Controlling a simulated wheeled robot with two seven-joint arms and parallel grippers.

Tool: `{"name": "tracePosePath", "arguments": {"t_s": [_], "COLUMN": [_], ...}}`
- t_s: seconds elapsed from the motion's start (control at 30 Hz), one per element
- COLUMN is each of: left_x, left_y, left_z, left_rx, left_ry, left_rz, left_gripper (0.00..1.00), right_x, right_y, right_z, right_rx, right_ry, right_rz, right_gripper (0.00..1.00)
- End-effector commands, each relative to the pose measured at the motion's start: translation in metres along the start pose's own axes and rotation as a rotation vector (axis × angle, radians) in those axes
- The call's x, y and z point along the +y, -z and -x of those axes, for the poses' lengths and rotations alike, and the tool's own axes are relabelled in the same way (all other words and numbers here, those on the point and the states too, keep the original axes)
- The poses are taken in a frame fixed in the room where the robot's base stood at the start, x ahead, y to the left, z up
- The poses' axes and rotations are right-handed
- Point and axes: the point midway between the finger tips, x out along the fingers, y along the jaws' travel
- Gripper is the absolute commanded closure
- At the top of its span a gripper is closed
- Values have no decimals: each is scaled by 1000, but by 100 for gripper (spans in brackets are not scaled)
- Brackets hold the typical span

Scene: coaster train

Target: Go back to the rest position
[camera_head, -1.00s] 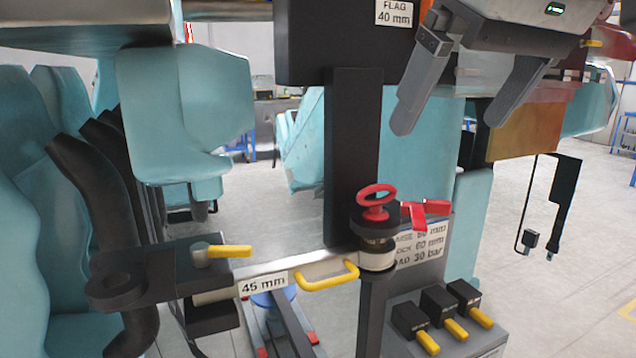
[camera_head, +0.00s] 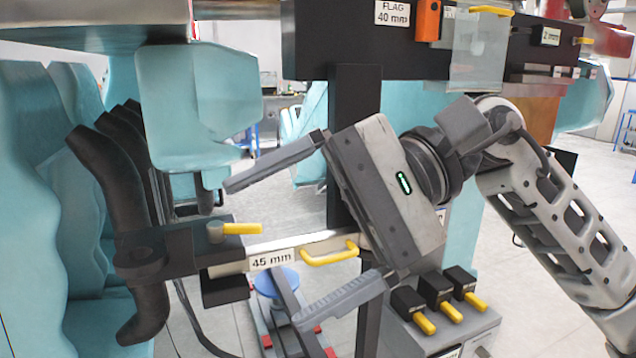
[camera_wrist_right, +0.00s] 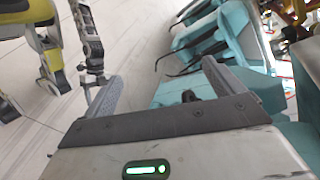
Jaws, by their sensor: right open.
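My right gripper (camera_head: 285,235) is open and empty in the head view, its two long grey fingers spread and pointing left. It hangs in front of the dark post and the silver bar (camera_head: 290,250) marked 45 mm. The upper finger is above the bar and the lower finger is below the yellow handle (camera_head: 330,253); I cannot tell if anything touches. In the right wrist view the fingers (camera_wrist_right: 162,85) also stand apart with nothing between them. The red handwheel seen earlier is hidden behind my right gripper. My left gripper is not in view.
Teal seats (camera_head: 190,95) with black curved restraints (camera_head: 110,200) stand at the left. A dark beam (camera_head: 340,40) marked FLAG 40 mm crosses the top. A box with several yellow levers (camera_head: 425,325) sits lower right. Open grey floor (camera_head: 545,300) shows at the right.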

Motion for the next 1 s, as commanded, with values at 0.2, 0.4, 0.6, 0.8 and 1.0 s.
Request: {"name": "tracePosePath", "arguments": {"t_s": [0.2,0.4,0.6,0.8,1.0], "left_x": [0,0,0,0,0], "left_y": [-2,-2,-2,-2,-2], "left_z": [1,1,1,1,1], "left_rx": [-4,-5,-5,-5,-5], "left_ry": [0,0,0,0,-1], "left_rz": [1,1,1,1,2], "left_gripper": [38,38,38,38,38], "right_x": [-8,24,135,282,397], "right_y": [9,71,152,184,164], "right_z": [1,40,60,36,-4], "right_rx": [-506,-1028,-1655,1557,1341], "right_ry": [500,900,1289,-1115,-919], "right_rz": [-737,-1452,-2095,1634,1102], "right_gripper": [7,7,7,7,7]}}
